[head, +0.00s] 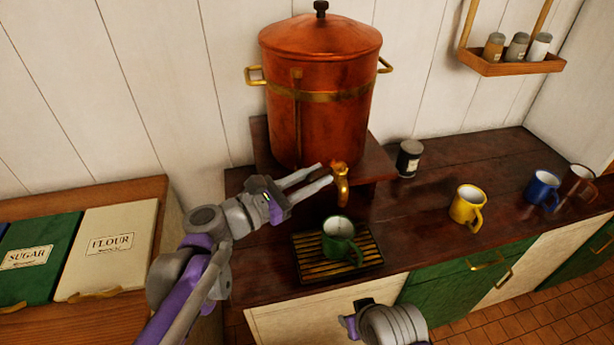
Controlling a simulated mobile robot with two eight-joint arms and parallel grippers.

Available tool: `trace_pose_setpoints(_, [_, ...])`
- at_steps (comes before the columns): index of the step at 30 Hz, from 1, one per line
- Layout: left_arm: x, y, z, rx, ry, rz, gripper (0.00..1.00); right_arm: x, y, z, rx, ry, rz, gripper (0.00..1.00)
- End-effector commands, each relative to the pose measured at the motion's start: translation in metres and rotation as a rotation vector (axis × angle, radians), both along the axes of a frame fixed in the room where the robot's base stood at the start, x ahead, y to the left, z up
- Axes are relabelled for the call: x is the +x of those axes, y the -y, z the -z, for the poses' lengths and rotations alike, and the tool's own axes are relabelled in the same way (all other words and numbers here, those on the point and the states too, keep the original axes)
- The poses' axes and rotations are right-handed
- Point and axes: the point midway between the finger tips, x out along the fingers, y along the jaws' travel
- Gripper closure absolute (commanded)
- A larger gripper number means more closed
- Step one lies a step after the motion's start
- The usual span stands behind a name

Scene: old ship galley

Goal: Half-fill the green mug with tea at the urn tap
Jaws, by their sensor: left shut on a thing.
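The copper urn (318,100) stands on a raised wooden stand, with its brass tap (342,190) at the lower front. The green mug (342,246) stands upright on the slatted drip tray (305,262), below the tap, its handle toward the front right. Its pale inside shows in part; I cannot tell a tea level, and I see no stream. My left gripper (327,175) reaches in from the left with its fingertips at the tap's orange-brown handle (338,168), shut on it. My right gripper (352,322) is low at the front edge; its fingers are not clear.
A yellow mug (467,207), a blue mug (542,188) and a brown mug (579,184) stand to the right on the dark counter (420,230). Sugar (35,258) and flour (108,247) bins are at left.

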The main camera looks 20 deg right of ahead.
Motion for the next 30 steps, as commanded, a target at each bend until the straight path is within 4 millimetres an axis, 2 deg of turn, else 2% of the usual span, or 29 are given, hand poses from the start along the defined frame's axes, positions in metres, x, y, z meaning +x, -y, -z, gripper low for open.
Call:
trace_pose_setpoints(3, [0.0,0.0,0.0,0.0,0.0,0.0,1.0,0.0,0.0,0.0,0.0,0.0,0.0,0.54])
trace_pose_setpoints(4, [0.0,0.0,0.0,0.0,0.0,0.0,0.71,0.0,0.0,0.0,0.0,0.0,0.0,0.54])
trace_pose_setpoints(9, [0.0,0.0,0.0,0.0,0.0,0.0,0.43,0.0,0.0,0.0,0.0,0.0,0.0,0.54])
trace_pose_setpoints(20, [-0.002,-0.006,0.0,-0.001,-0.001,-0.001,0.43,0.0,0.0,0.001,0.0,0.0,0.0,0.54])
trace_pose_setpoints(23, [-0.006,-0.018,0.001,0.0,-0.001,-0.003,0.43,-0.001,0.0,0.003,0.0,-0.001,0.0,0.54])
trace_pose_setpoints(30, [-0.024,-0.065,0.001,0.001,-0.001,-0.005,0.43,-0.002,0.0,0.008,0.0,-0.004,0.0,0.54])
